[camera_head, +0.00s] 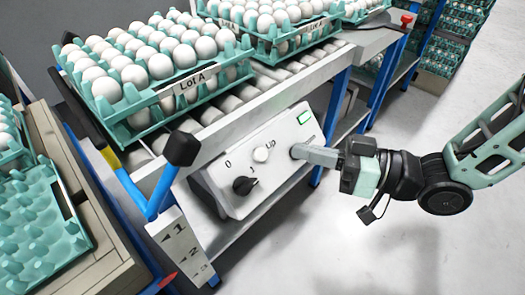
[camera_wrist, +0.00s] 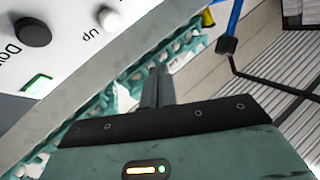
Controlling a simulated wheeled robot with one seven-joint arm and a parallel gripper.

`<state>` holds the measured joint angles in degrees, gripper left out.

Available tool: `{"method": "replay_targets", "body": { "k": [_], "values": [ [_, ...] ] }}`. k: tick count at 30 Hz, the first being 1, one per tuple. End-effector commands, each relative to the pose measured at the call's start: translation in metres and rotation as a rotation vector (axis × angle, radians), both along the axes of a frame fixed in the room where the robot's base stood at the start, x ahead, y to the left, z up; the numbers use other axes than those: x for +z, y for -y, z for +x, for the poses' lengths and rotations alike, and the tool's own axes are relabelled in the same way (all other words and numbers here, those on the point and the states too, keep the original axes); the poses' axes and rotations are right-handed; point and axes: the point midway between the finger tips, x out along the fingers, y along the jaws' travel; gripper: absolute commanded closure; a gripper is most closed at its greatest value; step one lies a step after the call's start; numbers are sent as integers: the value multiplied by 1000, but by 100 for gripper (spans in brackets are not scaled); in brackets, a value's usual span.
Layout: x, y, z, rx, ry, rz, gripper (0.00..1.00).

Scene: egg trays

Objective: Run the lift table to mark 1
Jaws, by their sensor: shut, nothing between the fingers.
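The control box (camera_head: 255,165) is a white panel with a white button (camera_head: 261,154) marked UP, a black round button (camera_head: 244,186) and a green-lit window (camera_head: 304,117). In the wrist view the black button (camera_wrist: 32,32) has a partly cut-off label starting "Do". A white scale plate (camera_head: 180,240) shows marks 1, 2 and 3 from top to bottom. A red pointer (camera_head: 168,281) sits left of the plate, near mark 3's height. The lift table (camera_head: 85,225) is at the left. My gripper (camera_head: 297,152) is shut and empty, its tip over the panel's right part; contact is unclear.
A blue lever with a black knob (camera_head: 182,149) rises before the box. A roller conveyor (camera_head: 230,103) behind carries teal trays of white eggs, one labelled Lot A (camera_head: 188,83). A red button (camera_head: 407,19) stands far right. Floor at right is clear.

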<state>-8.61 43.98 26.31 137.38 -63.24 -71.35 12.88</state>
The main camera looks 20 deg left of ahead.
Motion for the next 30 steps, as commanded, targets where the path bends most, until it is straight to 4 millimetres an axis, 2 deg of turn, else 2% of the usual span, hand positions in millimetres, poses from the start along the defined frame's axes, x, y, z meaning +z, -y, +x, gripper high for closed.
{"method": "replay_targets", "body": {
  "k": [7,21,30],
  "values": [
    [-13,-10,4,1,1,-1,100],
    [-53,-51,21,0,0,-2,100],
    [-59,-60,25,-1,0,-1,100]
  ]
}}
